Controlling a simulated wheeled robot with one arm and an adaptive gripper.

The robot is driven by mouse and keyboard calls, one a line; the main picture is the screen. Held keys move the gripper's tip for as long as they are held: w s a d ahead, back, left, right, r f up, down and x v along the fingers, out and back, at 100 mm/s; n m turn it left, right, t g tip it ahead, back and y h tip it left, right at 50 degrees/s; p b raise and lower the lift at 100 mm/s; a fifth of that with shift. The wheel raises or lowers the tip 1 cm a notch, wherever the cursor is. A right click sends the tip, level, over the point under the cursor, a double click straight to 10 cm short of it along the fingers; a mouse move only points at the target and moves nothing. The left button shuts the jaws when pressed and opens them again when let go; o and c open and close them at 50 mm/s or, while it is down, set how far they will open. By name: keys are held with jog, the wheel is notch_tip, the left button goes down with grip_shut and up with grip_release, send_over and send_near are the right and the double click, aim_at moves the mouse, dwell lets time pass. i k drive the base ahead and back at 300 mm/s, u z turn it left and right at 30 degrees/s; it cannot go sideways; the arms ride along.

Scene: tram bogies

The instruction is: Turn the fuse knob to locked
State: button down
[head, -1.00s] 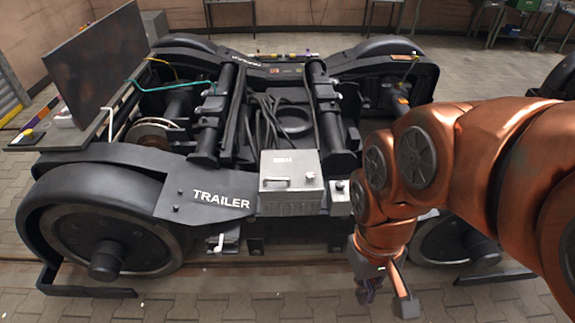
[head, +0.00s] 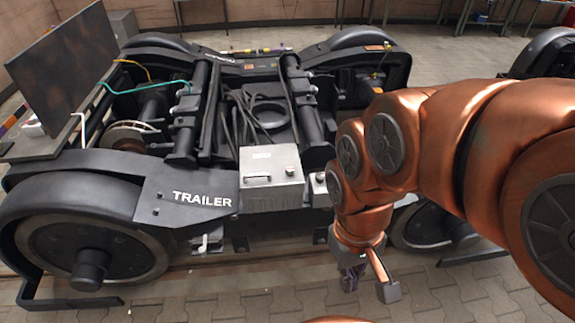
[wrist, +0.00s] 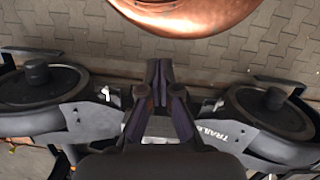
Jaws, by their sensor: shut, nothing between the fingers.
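A small grey box (head: 320,192) is fixed at the near side of the bogie, just right of the larger grey metal box. A small dark knob (head: 319,178) shows on it in the head view, partly close behind my arm; its setting is too small to read. My gripper (head: 350,284) hangs in front of the bogie, below and right of the small box, and touches nothing. The wrist view shows its dark fingers (wrist: 160,72) together and empty, pointing at the paved floor. I cannot make out the knob in the wrist view.
The grey metal box (head: 271,178) with a handle sits beside the TRAILER plate (head: 190,195). Wheels (head: 90,250) stand on both sides, and a white-handled lever (head: 205,243) is below the plate. The paved floor (head: 235,303) in front is clear.

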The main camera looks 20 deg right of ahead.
aim_at(290, 170)
jog(key=u, duration=1.55)
jog(key=i, duration=1)
jog(key=z, duration=1.7)
